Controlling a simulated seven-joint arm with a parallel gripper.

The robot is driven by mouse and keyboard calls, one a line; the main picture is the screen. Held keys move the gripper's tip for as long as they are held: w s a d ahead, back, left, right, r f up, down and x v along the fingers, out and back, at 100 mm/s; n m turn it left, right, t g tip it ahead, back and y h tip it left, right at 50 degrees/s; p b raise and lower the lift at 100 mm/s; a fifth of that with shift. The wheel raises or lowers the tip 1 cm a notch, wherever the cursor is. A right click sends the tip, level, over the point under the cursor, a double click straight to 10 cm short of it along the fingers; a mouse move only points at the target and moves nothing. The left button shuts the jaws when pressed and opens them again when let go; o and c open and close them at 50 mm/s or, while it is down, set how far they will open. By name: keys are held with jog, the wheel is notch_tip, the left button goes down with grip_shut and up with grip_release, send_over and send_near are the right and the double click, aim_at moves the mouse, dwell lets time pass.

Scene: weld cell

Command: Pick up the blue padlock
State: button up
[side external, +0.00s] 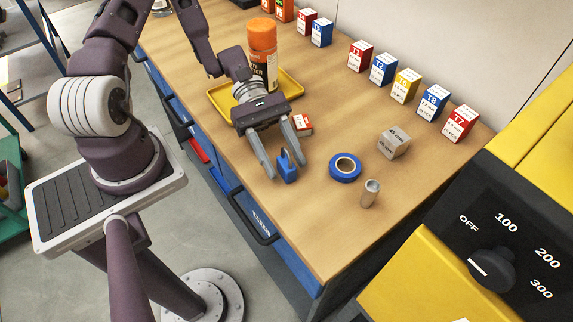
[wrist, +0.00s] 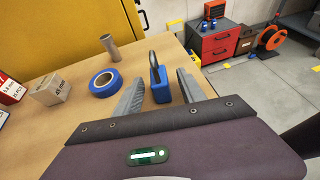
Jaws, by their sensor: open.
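The blue padlock (side external: 288,170) stands upright on the wooden workbench, near its front edge, with its grey shackle up. My gripper (side external: 284,166) is open, with one finger on each side of the padlock. In the wrist view the padlock (wrist: 160,84) sits between the two grey fingers (wrist: 160,92), with a visible gap on its left side. The gap on the right looks narrower. I cannot tell whether either finger touches it.
A roll of blue tape (side external: 346,167), a metal cylinder (side external: 369,193) and a grey box (side external: 394,143) stand to the right. A small red-and-white box (side external: 303,124) lies just behind my gripper. A yellow tray (side external: 222,99) holds an orange-capped can (side external: 263,62). Labelled boxes line the back.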

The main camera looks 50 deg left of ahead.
jog(key=shift+x, duration=1.15)
grip_shut()
